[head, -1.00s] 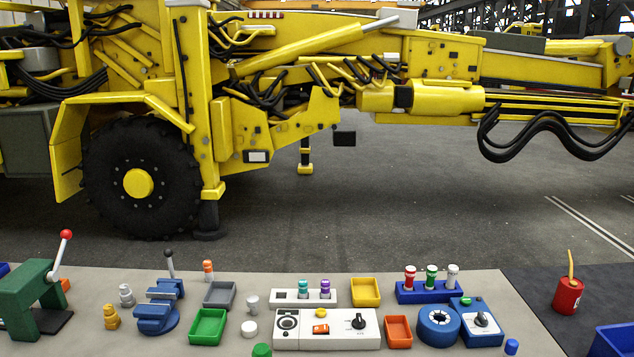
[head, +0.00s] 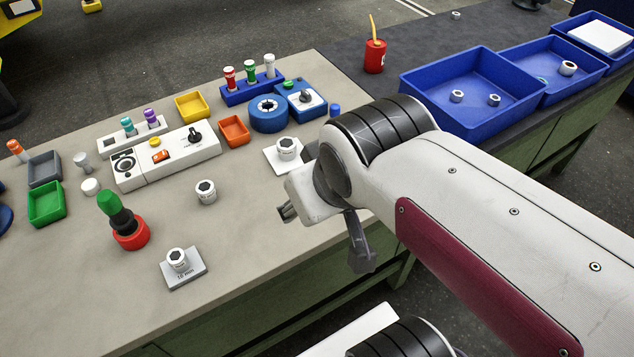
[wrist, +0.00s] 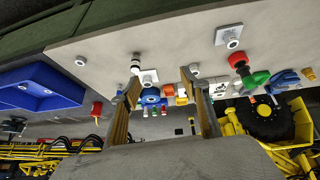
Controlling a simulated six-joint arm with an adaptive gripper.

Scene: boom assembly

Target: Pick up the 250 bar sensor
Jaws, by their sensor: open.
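No label reading 250 bar is legible, so I cannot tell which sensor it is. Small capped cylinders stand in the head view: a red one (head: 229,76), a green one (head: 250,71) and a white one (head: 269,65) in a blue rack (head: 240,97). A teal one (head: 128,126) and a purple one (head: 150,117) stand in a white rack. An orange one (head: 16,150) stands at the far left. My gripper (wrist: 160,80) is open and empty in the wrist view. A white cylinder with a dark band (wrist: 135,64) shows beyond its left fingertip.
A white panel (head: 172,165), a blue ring (head: 268,114) and small yellow, orange, grey and green trays share the bench. A green-topped red holder (head: 131,235) stands front left. Blue bins (head: 475,120) hold hex parts at right.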

